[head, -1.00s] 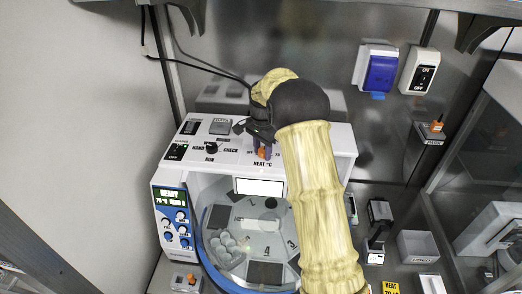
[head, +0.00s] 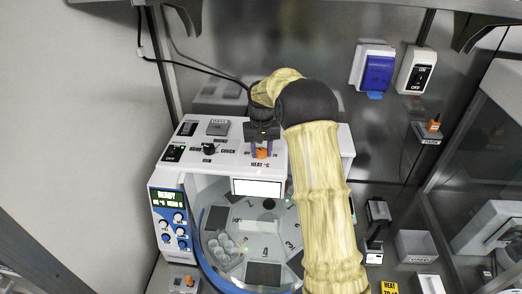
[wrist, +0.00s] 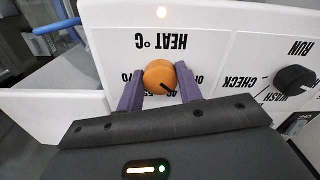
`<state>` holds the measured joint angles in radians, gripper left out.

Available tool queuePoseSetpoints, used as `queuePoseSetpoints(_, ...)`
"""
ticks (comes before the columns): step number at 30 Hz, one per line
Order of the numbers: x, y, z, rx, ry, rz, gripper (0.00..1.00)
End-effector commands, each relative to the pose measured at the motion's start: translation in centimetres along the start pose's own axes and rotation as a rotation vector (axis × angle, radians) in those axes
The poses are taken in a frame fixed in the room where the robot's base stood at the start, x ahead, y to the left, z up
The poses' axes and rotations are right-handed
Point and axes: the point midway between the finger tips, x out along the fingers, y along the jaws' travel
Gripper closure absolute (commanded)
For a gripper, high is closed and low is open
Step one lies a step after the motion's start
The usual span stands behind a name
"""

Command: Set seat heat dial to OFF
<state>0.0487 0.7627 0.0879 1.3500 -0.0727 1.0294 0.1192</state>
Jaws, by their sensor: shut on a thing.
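The orange heat dial (wrist: 160,77) sits on the white panel, beside the "HEAT °C" label. In the wrist view the panel lettering is upside down. A dark pointer line on the dial slants toward the lower right there; the "OFF" mark (wrist: 198,80) is to the right, partly covered by a finger. Another label below the dial is partly hidden by my gripper. My gripper (wrist: 160,84) is shut on the dial, one purple finger on each side. In the head view the dial (head: 261,153) shows below the fingertips.
A black wash/check knob (wrist: 294,78) is beside the dial; it also shows in the head view (head: 208,149). The machine's small display (head: 167,198) reads "READY" with a temperature too small to read surely. An open bowl with several numbered stations lies below the panel.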

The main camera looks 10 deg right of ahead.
Motion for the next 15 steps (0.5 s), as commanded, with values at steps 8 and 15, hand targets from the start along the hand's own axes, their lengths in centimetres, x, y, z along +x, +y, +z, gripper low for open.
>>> queuePoseSetpoints(8,-0.25,0.19,-0.13,-0.247,0.005,0.000,0.87)
queuePoseSetpoints(15,-0.20,0.18,-0.11,-0.403,0.004,0.001,0.87)
